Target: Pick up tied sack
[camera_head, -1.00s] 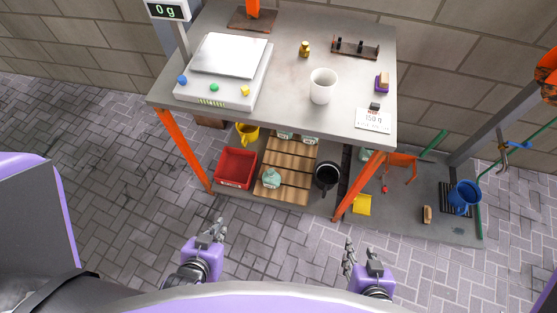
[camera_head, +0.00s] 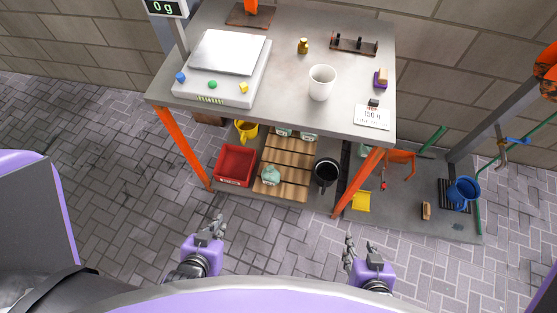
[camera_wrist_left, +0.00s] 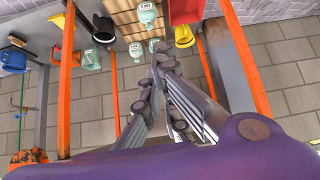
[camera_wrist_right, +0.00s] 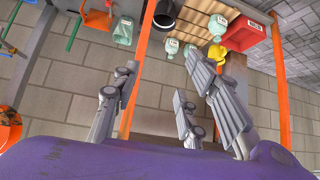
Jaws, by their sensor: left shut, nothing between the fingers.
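A pale green tied sack (camera_head: 270,174) stands on the front of a slatted wooden pallet (camera_head: 291,161) under the table. More pale green sacks (camera_head: 308,135) stand at the back of the pallet, partly hidden by the tabletop. Several sacks show in the left wrist view (camera_wrist_left: 147,12) and the right wrist view (camera_wrist_right: 218,27). My left gripper (camera_head: 217,223) is shut and empty over the paving, in front of the table and apart from the sacks. My right gripper (camera_head: 360,245) is open and empty, further right, also in front of the table.
A red crate (camera_head: 235,164) and yellow jug (camera_head: 246,130) flank the pallet's left, a black bucket (camera_head: 326,172) its right. Orange table legs (camera_head: 184,150) frame the space. The tabletop (camera_head: 285,105) overhangs it, with a scale (camera_head: 222,72) and white cup (camera_head: 321,83). Paving in front is clear.

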